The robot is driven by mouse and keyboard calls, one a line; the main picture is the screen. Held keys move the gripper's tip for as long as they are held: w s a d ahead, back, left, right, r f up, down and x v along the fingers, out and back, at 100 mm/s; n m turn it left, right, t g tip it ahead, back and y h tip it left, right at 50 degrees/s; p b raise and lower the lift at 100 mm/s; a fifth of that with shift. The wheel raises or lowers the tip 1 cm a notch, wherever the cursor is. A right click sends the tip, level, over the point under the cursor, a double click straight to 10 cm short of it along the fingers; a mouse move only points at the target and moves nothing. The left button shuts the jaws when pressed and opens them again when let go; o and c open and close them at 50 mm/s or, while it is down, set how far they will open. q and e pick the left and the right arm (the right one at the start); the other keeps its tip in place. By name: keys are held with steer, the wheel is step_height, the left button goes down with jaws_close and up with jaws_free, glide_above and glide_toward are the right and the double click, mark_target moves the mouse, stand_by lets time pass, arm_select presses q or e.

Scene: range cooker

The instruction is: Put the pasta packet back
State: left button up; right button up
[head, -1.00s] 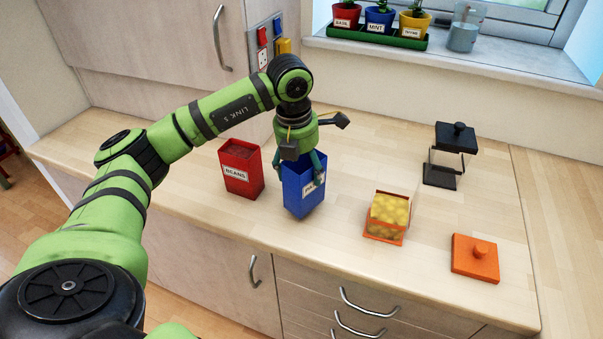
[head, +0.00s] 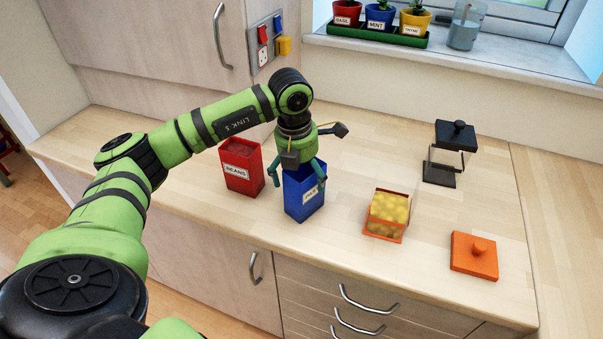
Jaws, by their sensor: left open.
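A blue box (head: 304,197) stands upright on the counter, with a white label I cannot fully read. I cannot tell whether it is the pasta packet. My left gripper (head: 303,181) is over the top of the blue box, fingers pointing down and spread open, one at each side of its upper part. The gripper hides part of the box's top, so I cannot see what is inside. My right gripper is not in view.
A red box (head: 241,168) labelled BEANS stands just left of the blue box. To the right are an orange-edged box (head: 388,214) with yellow contents, an orange lid (head: 474,257) and a black-lidded jar (head: 448,153). Bare counter lies between them.

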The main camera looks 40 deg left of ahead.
arm_select(q)
steer(key=shift+r, duration=0.55)
step_height(320, 180, up, 11)
steer(key=s+b, duration=0.1)
steer(key=b, duration=0.1)
steer(key=shift+s, duration=0.2)
